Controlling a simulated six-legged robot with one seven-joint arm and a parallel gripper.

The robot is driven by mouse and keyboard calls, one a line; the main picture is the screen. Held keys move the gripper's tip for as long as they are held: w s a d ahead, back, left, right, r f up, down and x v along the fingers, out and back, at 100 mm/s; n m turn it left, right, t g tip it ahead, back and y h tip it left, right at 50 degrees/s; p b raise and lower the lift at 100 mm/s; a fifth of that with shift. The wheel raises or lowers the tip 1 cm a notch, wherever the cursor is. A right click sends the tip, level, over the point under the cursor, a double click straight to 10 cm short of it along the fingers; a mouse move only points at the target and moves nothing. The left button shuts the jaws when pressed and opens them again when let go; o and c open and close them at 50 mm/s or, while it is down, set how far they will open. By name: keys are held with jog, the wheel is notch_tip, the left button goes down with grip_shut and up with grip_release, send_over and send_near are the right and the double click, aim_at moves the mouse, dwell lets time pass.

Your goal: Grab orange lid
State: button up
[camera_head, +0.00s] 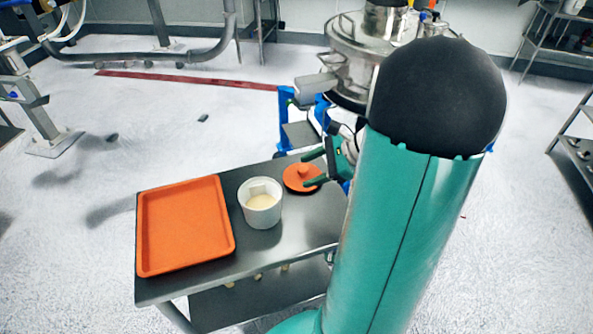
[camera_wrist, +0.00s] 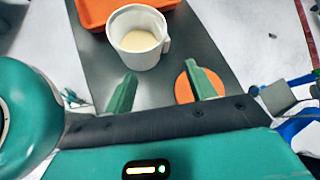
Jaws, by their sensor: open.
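The orange lid (camera_head: 302,177) is a round disc with a knob, lying on the dark table at its right end, beside the white cup. My gripper (camera_head: 312,169) is open at the lid, with its green fingers near the knob. In the wrist view the lid (camera_wrist: 184,88) shows partly behind the right finger of my gripper (camera_wrist: 160,90). The gap between the fingers shows table surface. I cannot tell whether a finger touches the lid.
A white cup (camera_head: 262,214) holding pale powder stands left of the lid. An orange tray (camera_head: 185,226) lies at the table's left end. A steel sifter machine (camera_head: 350,62) stands behind the table. Dark table surface (camera_head: 290,242) is bare in front of the cup.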

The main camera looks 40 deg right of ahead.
jog(key=s+d+f+m+t+h, duration=0.1)
jog(key=s+d+f+m+t, duration=0.15)
jog(key=d, duration=0.35)
jog(key=s+d+f+m+t+h, duration=0.1)
jog(key=d+f+m+t, duration=0.1)
jog(key=d+m, duration=0.25)
send_near(305, 169)
jog(key=x, duration=0.3)
jog(key=shift+w+r, duration=0.15)
jog(key=shift+w, duration=0.05)
jog(key=x, duration=0.5)
jog(key=shift+f, duration=0.25)
jog(key=c, duration=1.1)
